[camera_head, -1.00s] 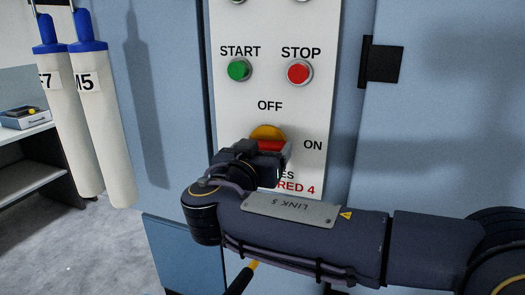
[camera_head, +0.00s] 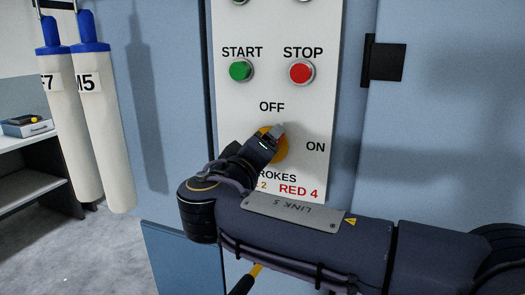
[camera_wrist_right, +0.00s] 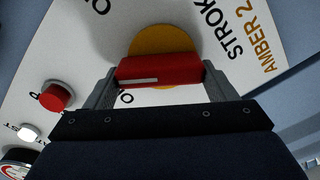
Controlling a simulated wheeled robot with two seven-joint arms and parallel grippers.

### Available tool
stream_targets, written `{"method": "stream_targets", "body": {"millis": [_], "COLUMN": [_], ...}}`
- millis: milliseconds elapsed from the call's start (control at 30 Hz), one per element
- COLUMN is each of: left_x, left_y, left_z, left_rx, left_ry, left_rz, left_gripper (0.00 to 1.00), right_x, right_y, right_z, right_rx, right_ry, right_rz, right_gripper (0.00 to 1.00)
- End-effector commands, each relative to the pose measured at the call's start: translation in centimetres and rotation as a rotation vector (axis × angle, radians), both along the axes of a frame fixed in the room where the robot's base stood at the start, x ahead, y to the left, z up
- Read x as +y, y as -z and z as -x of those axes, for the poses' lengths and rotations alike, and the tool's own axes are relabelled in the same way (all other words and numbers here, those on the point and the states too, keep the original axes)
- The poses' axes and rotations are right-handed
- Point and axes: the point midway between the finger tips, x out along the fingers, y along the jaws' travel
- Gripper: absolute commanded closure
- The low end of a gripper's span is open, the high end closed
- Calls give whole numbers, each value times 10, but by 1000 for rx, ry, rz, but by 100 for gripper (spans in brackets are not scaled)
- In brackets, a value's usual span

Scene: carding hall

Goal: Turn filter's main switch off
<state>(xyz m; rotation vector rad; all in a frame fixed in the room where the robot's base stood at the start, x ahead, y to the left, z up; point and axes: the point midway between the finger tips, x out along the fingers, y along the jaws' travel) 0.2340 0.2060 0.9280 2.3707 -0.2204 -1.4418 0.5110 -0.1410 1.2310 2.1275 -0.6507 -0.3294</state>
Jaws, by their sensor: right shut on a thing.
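The main switch is a red handle (camera_wrist_right: 155,70) on a round yellow plate (camera_head: 281,151), between the printed OFF above and ON to the right. My right gripper (camera_head: 278,131) reaches over the plate and hides most of the handle in the head view. In the right wrist view my right gripper (camera_wrist_right: 160,75) has one finger at each end of the handle and is shut on it. A white mark shows on the handle, toward the side between two partly seen printed letters. The gripper is tilted toward the upper right. My left gripper is not in view.
Above the switch are a green START button (camera_head: 240,70) and a red STOP button (camera_head: 301,72) on the white panel (camera_head: 263,25). A black hinge (camera_head: 385,60) is at right. White hanging tubes (camera_head: 103,130) and a shelf (camera_head: 30,140) are at left.

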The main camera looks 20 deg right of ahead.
Motion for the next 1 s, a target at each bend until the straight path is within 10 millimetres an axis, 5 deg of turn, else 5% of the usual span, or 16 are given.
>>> {"method": "stream_targets", "body": {"millis": [500, 1000], "left_x": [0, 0], "left_y": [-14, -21], "left_z": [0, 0], "left_rx": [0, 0], "left_ry": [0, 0], "left_rz": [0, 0], "left_gripper": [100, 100], "right_x": [2, 3], "right_y": [1, 3], "right_z": [-1, -2], "right_rx": [254, 360], "right_ry": [-1, -1], "right_rz": [375, 533], "right_gripper": [45, 45]}}
